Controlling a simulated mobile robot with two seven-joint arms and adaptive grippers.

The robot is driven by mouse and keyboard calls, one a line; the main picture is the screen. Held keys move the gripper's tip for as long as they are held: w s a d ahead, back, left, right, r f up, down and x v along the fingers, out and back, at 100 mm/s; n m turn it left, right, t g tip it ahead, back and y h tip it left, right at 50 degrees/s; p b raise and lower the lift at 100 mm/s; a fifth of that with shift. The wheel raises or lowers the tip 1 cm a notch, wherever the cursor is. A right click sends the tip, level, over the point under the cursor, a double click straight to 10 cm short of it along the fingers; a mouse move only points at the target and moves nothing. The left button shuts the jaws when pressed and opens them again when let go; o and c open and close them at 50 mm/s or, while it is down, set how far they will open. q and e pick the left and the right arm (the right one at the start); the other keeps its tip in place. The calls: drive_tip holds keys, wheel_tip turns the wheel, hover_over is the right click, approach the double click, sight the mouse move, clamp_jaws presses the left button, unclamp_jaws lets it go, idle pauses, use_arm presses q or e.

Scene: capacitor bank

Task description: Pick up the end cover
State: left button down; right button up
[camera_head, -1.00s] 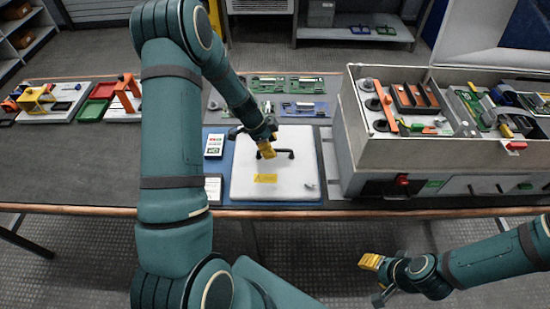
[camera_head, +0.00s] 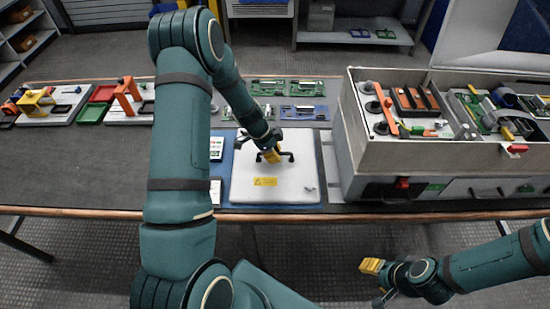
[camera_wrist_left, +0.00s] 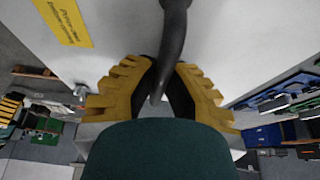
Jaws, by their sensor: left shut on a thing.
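The end cover (camera_head: 245,194) is a white square plate with a black bar handle (camera_head: 289,155) and a yellow label. It is on a blue mat (camera_head: 325,170) near the table's front edge, and I cannot tell if there is a gap under it. My left gripper (camera_head: 273,154) points down at the cover's middle, its yellow fingers shut on the handle. In the left wrist view the dark handle (camera_wrist_left: 172,45) passes between the fingers, and the white cover (camera_wrist_left: 120,40) fills the upper part. My right gripper (camera_head: 371,267) is low at the right, apart from the table; its finger gap is unclear.
A large grey open cabinet (camera_head: 345,150) with components stands close to the cover's right. Green and blue circuit boards (camera_head: 303,112) lie behind the cover. Small cards lie at its left. Trays and fixtures (camera_head: 45,104) stand at the far left, with bare table between.

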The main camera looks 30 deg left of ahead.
use_arm(q)
wheel_tip(320, 180, up, 10)
drive_tip(key=shift+f+p, duration=0.1)
drive_tip(key=shift+p, duration=0.8)
drive_tip(key=shift+a, duration=0.1)
